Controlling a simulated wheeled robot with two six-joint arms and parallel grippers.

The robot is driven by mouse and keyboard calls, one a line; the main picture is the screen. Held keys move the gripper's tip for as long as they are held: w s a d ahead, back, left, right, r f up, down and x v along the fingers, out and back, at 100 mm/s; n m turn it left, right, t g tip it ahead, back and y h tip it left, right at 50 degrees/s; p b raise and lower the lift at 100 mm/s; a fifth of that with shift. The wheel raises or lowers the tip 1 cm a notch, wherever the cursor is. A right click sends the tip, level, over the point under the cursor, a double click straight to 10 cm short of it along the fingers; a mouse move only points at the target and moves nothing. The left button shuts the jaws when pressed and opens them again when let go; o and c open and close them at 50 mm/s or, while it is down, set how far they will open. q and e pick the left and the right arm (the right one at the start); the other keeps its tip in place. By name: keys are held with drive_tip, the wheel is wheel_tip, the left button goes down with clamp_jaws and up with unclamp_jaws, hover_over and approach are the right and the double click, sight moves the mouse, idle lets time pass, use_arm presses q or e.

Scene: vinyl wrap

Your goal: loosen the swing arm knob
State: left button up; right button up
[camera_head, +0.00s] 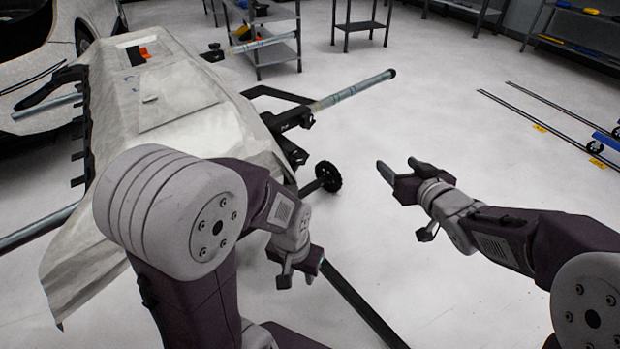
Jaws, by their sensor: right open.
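A black knob (328,176) with a ribbed rim sits on a short stub at the right side of the stand that bears the wrapped panel (215,128). I take it to be the swing arm knob. My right gripper (394,170) is open and empty, to the right of the knob and apart from it, its fingers pointing left towards it. My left gripper (300,268) is below the knob in the picture, apart from it. Its fingers are partly turned away, and I cannot tell whether they are open.
A metal tube (350,91) sticks out from the stand to the upper right. A dark bar (365,305) runs along the floor below my grippers. A car (35,65) stands at the left, shelves (265,40) at the back.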

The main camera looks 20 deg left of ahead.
drive_tip(key=s+a+f+n+g+y+b, duration=0.1)
drive_tip(key=a+f+n+y+b, duration=0.15)
drive_tip(key=a, duration=0.25)
drive_tip(key=s+a+f+n+y+b, duration=0.1)
drive_tip(key=s+a+f+y+b, duration=0.15)
drive_tip(key=a+b, duration=0.2)
drive_tip(key=n+g+y+b, duration=0.1)
drive_tip(key=n+g+y, duration=0.2)
approach(303, 157)
drive_tip(key=shift+m, duration=0.25)
drive_tip(key=p+x, duration=0.2)
drive_tip(key=r+p+x, duration=0.1)
drive_tip(key=p+x, duration=0.1)
drive_tip(key=shift+s+a, duration=0.1)
drive_tip(key=a, duration=0.1)
drive_tip(key=w+a+f, duration=0.1)
drive_tip(key=shift+w+a+p, duration=0.2)
drive_tip(key=shift+a+p, duration=0.2)
drive_tip(key=shift+w+a+f+b, duration=0.3)
drive_tip(key=shift+a+b, duration=0.2)
drive_tip(key=shift+b, duration=0.15)
use_arm(q)
wheel_tip(303, 157, down, 8)
drive_tip(key=shift+r, duration=0.2)
use_arm(e)
drive_tip(key=shift+w+a+r, duration=0.2)
drive_tip(key=shift+a+r, duration=0.05)
drive_tip(key=shift+a, duration=0.15)
drive_tip(key=c, duration=1.3)
drive_tip(key=shift+c, duration=0.2)
